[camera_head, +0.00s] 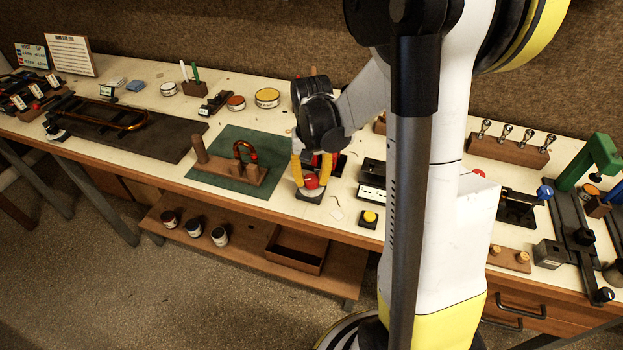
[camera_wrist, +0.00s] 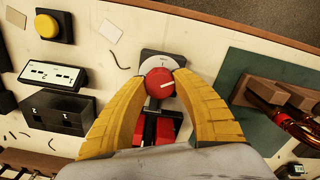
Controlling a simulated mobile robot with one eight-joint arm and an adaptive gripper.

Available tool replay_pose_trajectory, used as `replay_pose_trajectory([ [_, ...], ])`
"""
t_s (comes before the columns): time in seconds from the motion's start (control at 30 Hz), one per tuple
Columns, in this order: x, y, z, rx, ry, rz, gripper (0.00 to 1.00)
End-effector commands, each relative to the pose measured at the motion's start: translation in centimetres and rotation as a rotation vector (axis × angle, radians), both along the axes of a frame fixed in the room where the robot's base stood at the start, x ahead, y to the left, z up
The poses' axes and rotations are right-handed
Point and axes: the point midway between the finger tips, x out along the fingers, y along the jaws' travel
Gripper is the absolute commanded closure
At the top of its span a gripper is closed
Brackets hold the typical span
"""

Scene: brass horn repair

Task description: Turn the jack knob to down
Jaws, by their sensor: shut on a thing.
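The jack knob (camera_head: 311,182) is a round red knob on a small dark base near the front edge of the bench. Red and dark jack parts (camera_wrist: 156,130) show between the fingers below the knob. The fingertips' contact is partly hidden in the head view.
A green mat (camera_head: 228,182) with a wooden block and copper-coloured bent tube lies to the left. A yellow button (camera_head: 370,217) and a black box with a white panel (camera_head: 373,193) stand to the right. The bench's front edge is close to the knob.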

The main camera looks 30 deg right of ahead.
Motion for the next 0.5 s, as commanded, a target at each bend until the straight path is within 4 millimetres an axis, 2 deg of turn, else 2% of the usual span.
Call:
replay_pose_trajectory([
  [0.5,0.04,0.01,-0.01,0.000,-0.001,0.487,0.97],
])
